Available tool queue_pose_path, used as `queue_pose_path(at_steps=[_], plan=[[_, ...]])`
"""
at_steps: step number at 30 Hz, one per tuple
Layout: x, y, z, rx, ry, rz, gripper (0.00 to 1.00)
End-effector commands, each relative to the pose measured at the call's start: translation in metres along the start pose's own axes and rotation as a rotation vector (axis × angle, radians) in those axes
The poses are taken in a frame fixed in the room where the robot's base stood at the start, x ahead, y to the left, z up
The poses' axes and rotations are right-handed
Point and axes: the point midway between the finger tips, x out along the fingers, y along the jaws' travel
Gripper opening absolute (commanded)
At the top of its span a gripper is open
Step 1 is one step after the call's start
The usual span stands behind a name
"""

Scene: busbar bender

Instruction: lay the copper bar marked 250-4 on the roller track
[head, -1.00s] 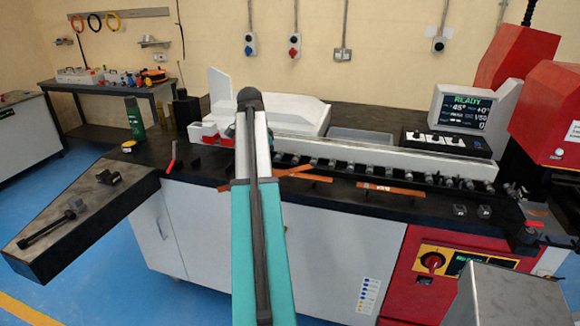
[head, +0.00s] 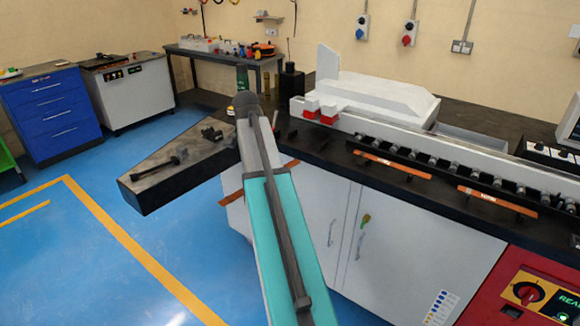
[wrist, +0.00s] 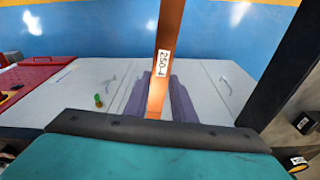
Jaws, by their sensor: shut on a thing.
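The copper bar marked 250-4 (wrist: 157,64) is held in my gripper (wrist: 158,100), with its white label readable in the wrist view. The jaws are shut around it. In the head view my arm hides the gripper and the bar's middle; the ends of the bar (head: 231,198) show on both sides of the arm, in front of the bench's left part. The roller track (head: 440,160) runs along the bench to the right, and no bar is visible on its rollers.
Two other copper bars, one nearer (head: 497,200) and one farther left (head: 390,165), lie along the bench front before the rollers. A dark side table (head: 160,182) with tools juts out left. A white machine housing (head: 375,95) stands behind the track. Blue floor is open at left.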

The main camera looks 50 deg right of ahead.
Motion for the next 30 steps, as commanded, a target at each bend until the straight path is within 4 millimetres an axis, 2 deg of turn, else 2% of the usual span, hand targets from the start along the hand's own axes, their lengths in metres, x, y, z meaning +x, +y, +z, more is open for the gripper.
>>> queue_pose_path(at_steps=[1,6,15,24,27,30], plan=[[0.003,-0.006,0.018,-0.044,0.0,-0.006,0.0],[0.006,-0.026,0.07,-0.193,-0.001,-0.028,0.0],[0.013,-0.049,0.166,-0.492,-0.002,-0.073,0.0],[0.021,-0.052,0.265,-0.899,-0.002,-0.134,0.0],[0.023,-0.05,0.287,-1.041,-0.001,-0.156,0.0],[0.025,-0.048,0.301,-1.171,-0.001,-0.175,0.0]])
